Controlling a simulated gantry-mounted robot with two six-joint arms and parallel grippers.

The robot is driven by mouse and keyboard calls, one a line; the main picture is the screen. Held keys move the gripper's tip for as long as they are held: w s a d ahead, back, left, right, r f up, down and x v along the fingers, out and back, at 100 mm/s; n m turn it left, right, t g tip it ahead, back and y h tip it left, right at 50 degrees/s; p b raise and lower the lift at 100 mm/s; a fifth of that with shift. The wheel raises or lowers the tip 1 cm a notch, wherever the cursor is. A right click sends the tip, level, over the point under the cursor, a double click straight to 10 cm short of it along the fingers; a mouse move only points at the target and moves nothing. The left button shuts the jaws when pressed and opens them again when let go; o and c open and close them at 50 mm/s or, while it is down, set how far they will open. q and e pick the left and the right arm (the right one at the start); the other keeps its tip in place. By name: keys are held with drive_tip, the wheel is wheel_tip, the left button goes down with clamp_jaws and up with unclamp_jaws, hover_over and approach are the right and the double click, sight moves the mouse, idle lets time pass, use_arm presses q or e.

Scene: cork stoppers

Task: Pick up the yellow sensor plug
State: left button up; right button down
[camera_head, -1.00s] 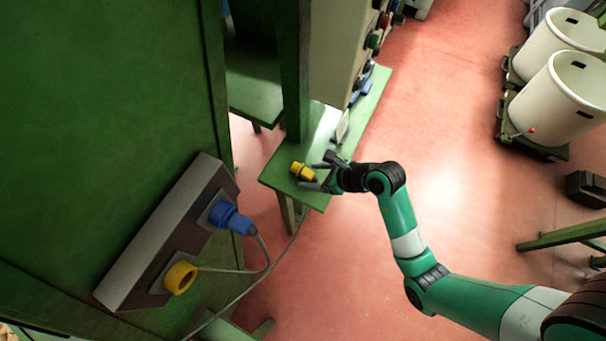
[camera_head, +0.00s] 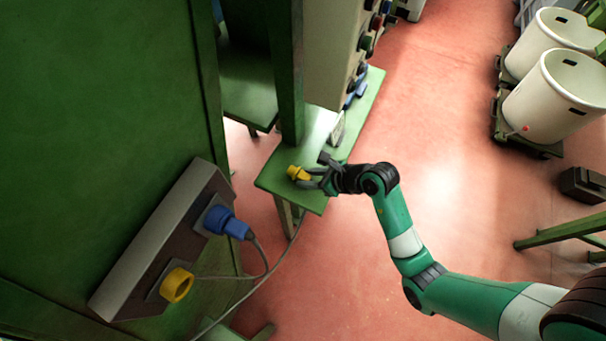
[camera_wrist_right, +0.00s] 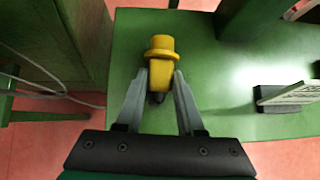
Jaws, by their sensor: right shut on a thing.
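The yellow sensor plug (camera_head: 298,173) is at the near end of a green shelf (camera_head: 270,180) in the head view. In the right wrist view the plug (camera_wrist_right: 160,62) sits between the two grey fingers, its wider collar and head beyond their tips. My right gripper (camera_head: 318,178) is shut on the plug's lower body; it also shows in the right wrist view (camera_wrist_right: 160,82). I cannot tell whether the plug still touches the shelf. My left gripper is not in view.
A grey panel on the green cabinet at left holds a blue plug (camera_head: 226,222) and a yellow socket (camera_head: 176,285), with a grey cable hanging.

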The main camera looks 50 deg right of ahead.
sight(298, 171)
drive_tip(key=shift+r+p, duration=0.4)
drive_tip(key=shift+r, duration=0.1)
wheel_tip(298, 171, up, 3)
drive_tip(key=shift+p, duration=1.15)
drive_tip(key=s+d+r+p, duration=0.6)
drive_tip(key=s+d+r, duration=0.2)
drive_tip(key=s, duration=0.3)
drive_tip(key=shift+d+r, duration=0.4)
drive_tip(key=shift+r, duration=0.1)
drive_tip(key=shift+w, duration=0.1)
drive_tip(key=w+a+n+g+y, duration=0.1)
drive_tip(key=w+a+n+y, duration=0.25)
drive_tip(key=a, duration=1.25)
wheel_tip(298, 171, up, 27)
drive_tip(key=d+h+p, duration=0.1)
drive_tip(key=p, duration=3)
drive_tip(key=shift+w, duration=0.2)
